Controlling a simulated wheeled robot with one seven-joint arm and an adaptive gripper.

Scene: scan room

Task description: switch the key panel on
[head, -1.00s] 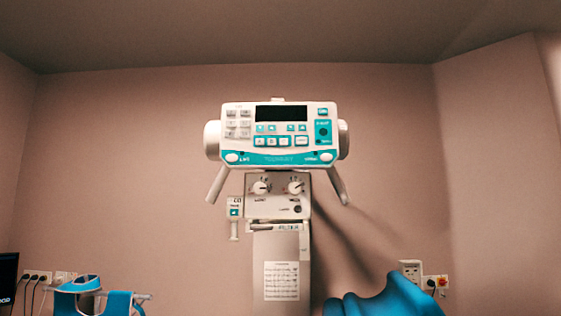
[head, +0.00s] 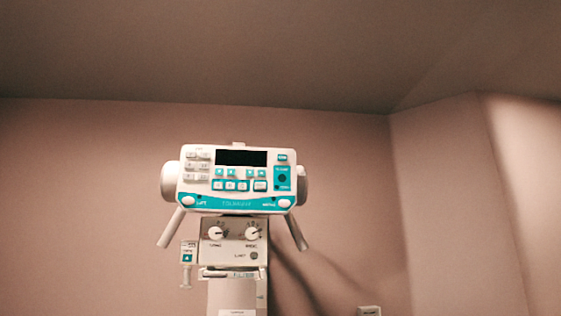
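The key panel (head: 238,180) is a white box with teal trim, a dark, blank display (head: 242,158) at the top, pale keys on the left, and rows of small teal-and-white keys below the display. A teal block with a dark round spot (head: 282,178) is at its right side. Two white oval buttons sit at its lower corners, one at the left (head: 188,202) and one at the right (head: 284,203). The labels are too small to read surely. My gripper is not in view.
Below the panel is a white unit with two round knobs (head: 234,236) on a column. Angled handles (head: 170,228) stick out on both sides. A small wall box (head: 369,311) shows at the bottom edge. Bare walls and ceiling surround the panel.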

